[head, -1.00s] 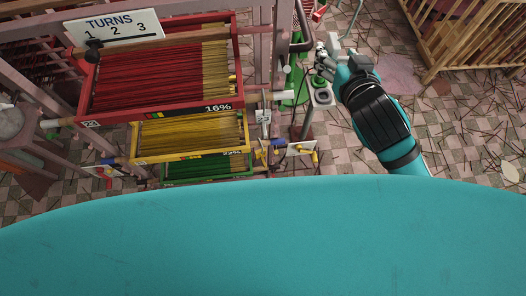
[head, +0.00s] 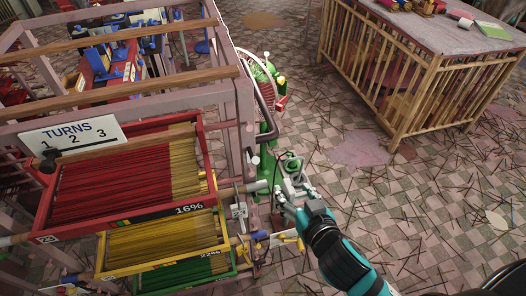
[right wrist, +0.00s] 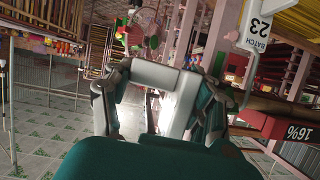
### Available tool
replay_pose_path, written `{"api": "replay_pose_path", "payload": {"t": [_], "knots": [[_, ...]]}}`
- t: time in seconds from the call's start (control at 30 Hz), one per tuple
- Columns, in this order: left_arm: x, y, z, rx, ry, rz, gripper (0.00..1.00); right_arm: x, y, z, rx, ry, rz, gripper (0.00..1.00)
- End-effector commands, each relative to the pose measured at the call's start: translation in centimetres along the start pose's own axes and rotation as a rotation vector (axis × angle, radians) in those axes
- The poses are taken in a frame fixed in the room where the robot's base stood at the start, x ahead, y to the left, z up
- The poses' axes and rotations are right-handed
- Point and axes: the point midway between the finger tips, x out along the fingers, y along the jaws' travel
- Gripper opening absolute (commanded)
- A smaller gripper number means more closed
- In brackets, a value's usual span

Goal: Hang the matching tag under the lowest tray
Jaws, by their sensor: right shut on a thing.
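Three trays of incense sticks hang one below another at the left of the head view: a red one (head: 125,180) marked 16%, a yellow one (head: 163,245), and a green one (head: 190,272) lowest. Small pale tags (head: 239,211) hang by the trays' right ends; their print is unclear there. In the right wrist view a white tag reading BATCH 23 (right wrist: 258,27) appears upside down. My right gripper (head: 283,196) is right of the trays, its fingers around a pale flat thing (right wrist: 153,77); whether it is a tag I cannot tell. My left gripper is out of view.
A TURNS 1 2 3 sign (head: 73,135) sits on the pink rack (head: 243,100). A green machine (head: 265,85) stands behind my right gripper. A slatted wooden table (head: 400,80) is at the upper right. The tiled floor on the right is open, strewn with loose sticks.

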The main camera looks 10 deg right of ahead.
Motion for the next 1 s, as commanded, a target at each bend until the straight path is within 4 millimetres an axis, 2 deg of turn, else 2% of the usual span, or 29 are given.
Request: {"api": "replay_pose_path", "payload": {"t": [0.17, 0.5, 0.6, 0.83, 1.0], "knots": [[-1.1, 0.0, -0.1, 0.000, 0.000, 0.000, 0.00, 2.3, 0.0, -1.5, -0.003, 0.005, 0.002, 0.29], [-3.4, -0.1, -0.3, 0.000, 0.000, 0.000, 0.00, 10.6, -0.2, -4.9, -0.003, 0.003, 0.001, 0.29], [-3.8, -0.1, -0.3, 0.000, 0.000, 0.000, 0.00, 12.2, -0.2, -5.4, -0.002, 0.001, 0.002, 0.29], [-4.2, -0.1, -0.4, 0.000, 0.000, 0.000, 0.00, 14.1, -0.3, -6.1, -0.001, 0.002, 0.000, 0.29], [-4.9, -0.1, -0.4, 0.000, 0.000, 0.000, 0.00, 16.6, -0.3, -7.2, -0.002, 0.002, 0.001, 0.29]]}}
